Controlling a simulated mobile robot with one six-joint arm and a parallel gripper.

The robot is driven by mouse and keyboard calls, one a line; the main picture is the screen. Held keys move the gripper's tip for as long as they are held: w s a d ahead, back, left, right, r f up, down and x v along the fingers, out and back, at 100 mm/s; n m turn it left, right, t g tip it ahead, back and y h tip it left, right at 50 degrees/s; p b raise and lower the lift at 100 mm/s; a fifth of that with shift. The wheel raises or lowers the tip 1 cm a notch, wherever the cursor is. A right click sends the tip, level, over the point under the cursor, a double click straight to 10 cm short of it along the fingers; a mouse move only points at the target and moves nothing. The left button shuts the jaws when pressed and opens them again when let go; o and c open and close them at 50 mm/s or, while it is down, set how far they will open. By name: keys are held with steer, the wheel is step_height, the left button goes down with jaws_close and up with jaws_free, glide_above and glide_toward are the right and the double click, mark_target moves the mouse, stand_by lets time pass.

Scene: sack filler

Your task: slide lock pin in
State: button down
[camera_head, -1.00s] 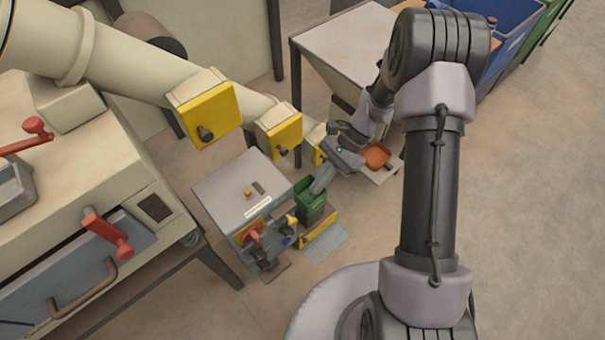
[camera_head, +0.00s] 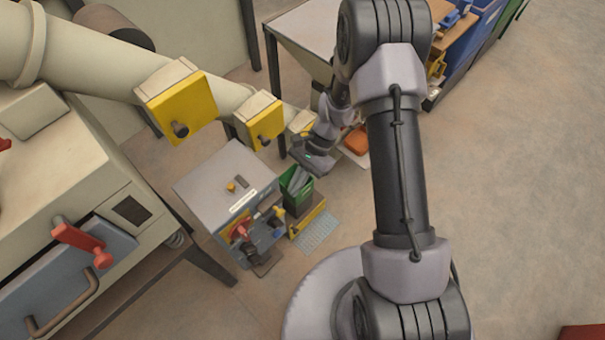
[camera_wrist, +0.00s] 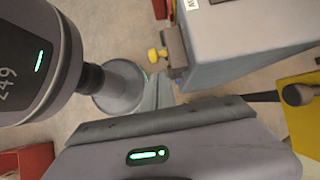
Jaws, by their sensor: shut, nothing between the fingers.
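A small yellow knob (camera_wrist: 157,53), which looks like the lock pin's end, sits beside a dark bracket (camera_wrist: 176,47) on a grey cabinet (camera_wrist: 245,40) in the wrist view. In the head view the same yellow knob (camera_head: 231,187) shows on top of the grey cabinet (camera_head: 205,180). How far the pin reaches into the bracket cannot be told.
Yellow boxes with dark knobs (camera_head: 177,108) hang on the pipe above the cabinet. Another yellow panel with a dark knob (camera_wrist: 300,94) is close at the right in the wrist view. An orange tray (camera_head: 357,140) lies behind the gripper. The floor at right is open.

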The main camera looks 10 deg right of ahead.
mark_target(278, 212)
steer(key=s+a+f, duration=0.1)
steer(key=s+a+f+b, duration=0.1)
steer(key=a, duration=0.1)
steer(key=shift+s+a, duration=0.1)
steer(key=shift+s+a+b, duration=0.25)
steer(key=shift+s+a, duration=0.3)
steer(key=shift+a, duration=0.25)
steer(key=shift+s+a+b, duration=0.2)
steer(key=shift+s+a, duration=0.35)
steer(key=shift+a, duration=0.2)
steer(key=shift+w+d+r, duration=0.15)
steer(key=shift+w+r, duration=0.05)
steer(key=d+f+p+v, duration=0.1)
steer(key=p+v, duration=0.3)
steer(key=v, duration=0.9)
steer(key=shift+w+d, duration=0.15)
steer(key=shift+w, duration=0.2)
